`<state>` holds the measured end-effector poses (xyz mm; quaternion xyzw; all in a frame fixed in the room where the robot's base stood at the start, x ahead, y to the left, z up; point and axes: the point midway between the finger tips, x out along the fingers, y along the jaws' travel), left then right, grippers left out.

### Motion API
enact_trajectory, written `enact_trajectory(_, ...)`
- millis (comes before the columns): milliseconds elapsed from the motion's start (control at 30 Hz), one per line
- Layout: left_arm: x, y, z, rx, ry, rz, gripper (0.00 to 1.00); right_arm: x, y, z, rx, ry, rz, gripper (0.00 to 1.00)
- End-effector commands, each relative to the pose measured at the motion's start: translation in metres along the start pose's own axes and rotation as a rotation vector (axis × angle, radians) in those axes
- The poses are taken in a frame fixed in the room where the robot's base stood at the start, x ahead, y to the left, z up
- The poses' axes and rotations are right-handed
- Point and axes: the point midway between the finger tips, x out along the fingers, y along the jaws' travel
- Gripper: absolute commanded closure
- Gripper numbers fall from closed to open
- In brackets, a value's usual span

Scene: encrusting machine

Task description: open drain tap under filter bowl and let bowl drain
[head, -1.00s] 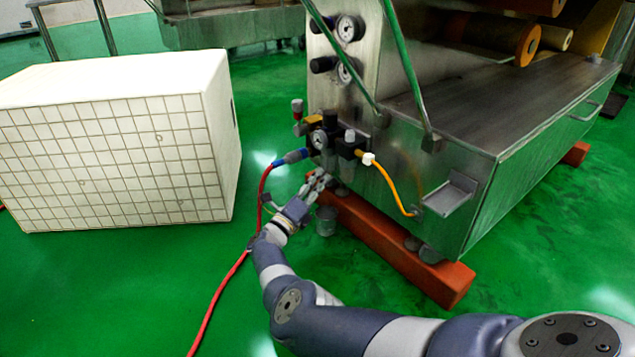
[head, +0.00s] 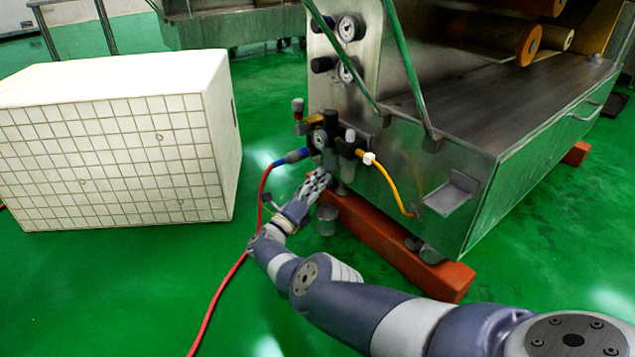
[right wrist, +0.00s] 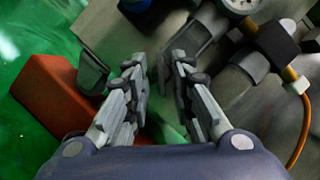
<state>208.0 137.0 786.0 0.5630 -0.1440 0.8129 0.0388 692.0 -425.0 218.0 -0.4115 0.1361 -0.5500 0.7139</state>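The air filter unit with its gauge (head: 321,139) is mounted on the front of the steel machine. My right gripper (head: 322,180) is just below this unit and hides its underside, so I cannot make out the drain tap in the head view. In the right wrist view my right gripper (right wrist: 164,68) has its two fingers apart, with floor showing between them. Grey metal parts lie just beyond the fingertips; I cannot tell whether they touch. A small metal cup (head: 326,220) stands on the floor below the gripper. My left gripper is not in view.
A red hose (head: 236,268) with a blue connector runs from the unit to the floor. A yellow hose (head: 393,190) is on its right. A red beam (head: 390,245) lies under the machine. A white tiled block (head: 110,150) stands left; green floor lies between.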

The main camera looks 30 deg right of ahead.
Motion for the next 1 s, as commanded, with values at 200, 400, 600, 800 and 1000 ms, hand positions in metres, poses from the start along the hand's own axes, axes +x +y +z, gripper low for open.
enact_trajectory(200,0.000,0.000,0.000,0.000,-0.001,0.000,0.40,0.000,-0.001,0.000,0.000,0.002,-0.003,0.59)
enact_trajectory(400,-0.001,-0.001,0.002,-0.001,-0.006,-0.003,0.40,-0.002,-0.001,-0.001,-0.001,0.003,-0.003,0.59)
enact_trajectory(600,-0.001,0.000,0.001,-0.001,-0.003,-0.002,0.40,-0.016,0.001,-0.001,-0.001,0.001,-0.002,0.59)
enact_trajectory(800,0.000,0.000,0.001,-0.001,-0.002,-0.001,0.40,-0.045,0.001,0.000,-0.001,0.001,0.000,0.59)
enact_trajectory(1000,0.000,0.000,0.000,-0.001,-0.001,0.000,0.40,-0.069,0.000,0.000,0.000,0.001,-0.003,0.59)
